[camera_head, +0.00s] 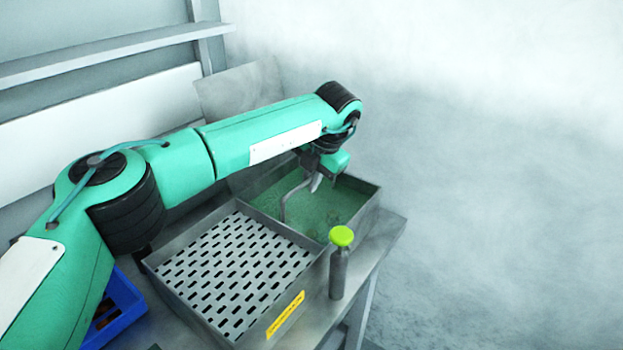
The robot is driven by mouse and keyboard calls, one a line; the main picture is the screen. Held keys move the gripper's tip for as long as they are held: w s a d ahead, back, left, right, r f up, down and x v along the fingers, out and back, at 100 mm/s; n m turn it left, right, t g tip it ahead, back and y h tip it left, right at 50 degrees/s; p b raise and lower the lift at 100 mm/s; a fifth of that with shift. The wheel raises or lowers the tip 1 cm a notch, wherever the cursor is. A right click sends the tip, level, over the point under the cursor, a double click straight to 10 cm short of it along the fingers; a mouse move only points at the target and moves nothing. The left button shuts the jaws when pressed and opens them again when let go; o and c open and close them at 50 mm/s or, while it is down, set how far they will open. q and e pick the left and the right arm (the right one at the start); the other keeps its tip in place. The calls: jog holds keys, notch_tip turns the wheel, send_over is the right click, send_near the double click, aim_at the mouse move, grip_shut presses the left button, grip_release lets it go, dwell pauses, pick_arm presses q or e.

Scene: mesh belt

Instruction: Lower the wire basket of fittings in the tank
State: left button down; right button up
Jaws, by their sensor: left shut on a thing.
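The tank (364,214) is a metal box holding green liquid, at the right end of the bench. A bent grey handle (285,203), apparently the wire basket's, rises from the liquid towards my left gripper (316,180). My left gripper is over the tank, pointing down and shut on this handle; its fingertips are small and partly hidden by the wrist. The basket's body and the fittings are not clearly visible; only faint darker texture shows in the green liquid below the handle. My right gripper is out of view.
A perforated drain tray (228,273) adjoins the tank on the near left. A grey bottle with a lime cap (341,237) stands at their front side, close to the bench edge. A blue bin (124,306) sits at lower left, partly behind my arm. A shelf (110,52) runs above.

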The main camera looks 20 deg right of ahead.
pick_arm(q)
jog(key=shift+s+a+f+b, duration=0.1)
jog(key=shift+s+f+b, duration=0.05)
jog(key=shift+f+b, duration=0.35)
jog(key=shift+s+a+f+b, duration=0.1)
jog(key=shift+f+b, duration=0.2)
jog(key=shift+f, duration=0.25)
dwell(0.5)
jog(key=c, duration=1.5)
grip_release()
jog(key=shift+w, duration=0.1)
jog(key=shift+o, duration=0.2)
